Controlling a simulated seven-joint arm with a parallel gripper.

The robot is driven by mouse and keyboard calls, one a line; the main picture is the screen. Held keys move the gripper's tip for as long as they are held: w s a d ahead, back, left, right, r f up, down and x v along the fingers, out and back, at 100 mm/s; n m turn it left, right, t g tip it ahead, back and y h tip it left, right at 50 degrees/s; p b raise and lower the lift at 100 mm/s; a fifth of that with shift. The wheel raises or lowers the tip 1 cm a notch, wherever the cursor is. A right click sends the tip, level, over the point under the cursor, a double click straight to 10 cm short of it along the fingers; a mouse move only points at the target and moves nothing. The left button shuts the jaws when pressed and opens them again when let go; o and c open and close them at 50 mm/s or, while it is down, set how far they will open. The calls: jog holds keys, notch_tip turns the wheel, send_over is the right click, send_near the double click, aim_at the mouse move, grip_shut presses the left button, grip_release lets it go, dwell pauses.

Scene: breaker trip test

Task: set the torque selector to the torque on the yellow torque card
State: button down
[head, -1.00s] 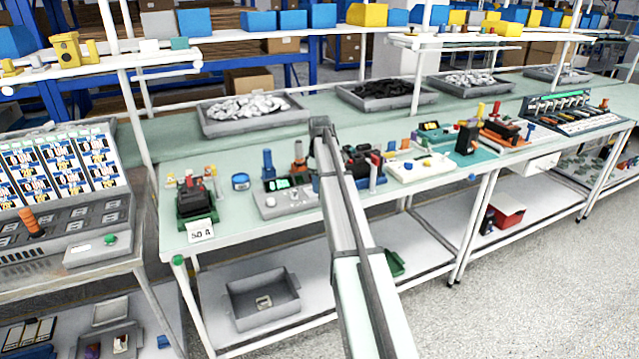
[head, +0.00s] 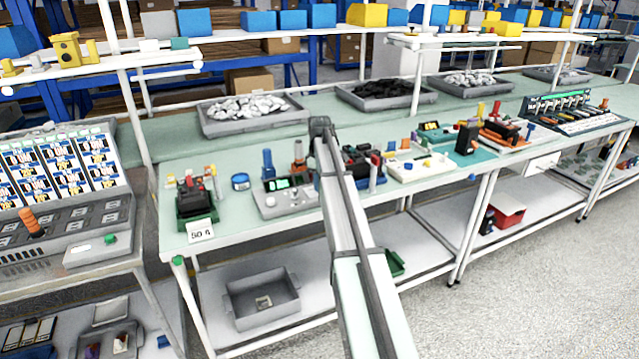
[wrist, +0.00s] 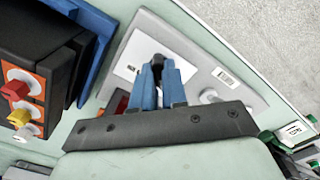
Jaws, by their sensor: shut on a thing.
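My gripper (wrist: 158,86) shows in the wrist view with its two blue fingers close together over a grey box (wrist: 232,72). The fingers are shut on a small dark knob (wrist: 160,61) on top of the box, partly hidden between them. A white label and a barcode lie on the box's face. In the head view a grey box (head: 272,208) with a green-lit display (head: 277,184) stands at the bench front, beside my arm; my arm hides the fingers there. I cannot make out a yellow torque card or any scale marks.
In the wrist view a black block (wrist: 40,45) with an orange plate and coloured knobs is close on the left. In the head view a black-and-green device (head: 197,205) with a white tag (head: 201,232) stands left. Bare bench top (head: 225,250) lies along the front edge.

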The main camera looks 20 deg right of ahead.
jog(key=shift+m, duration=0.3)
jog(key=m, duration=1.7)
dwell(0.6)
jog(key=c, duration=1.2)
grip_release()
jog(key=shift+o, duration=0.2)
jog(key=shift+r, duration=0.1)
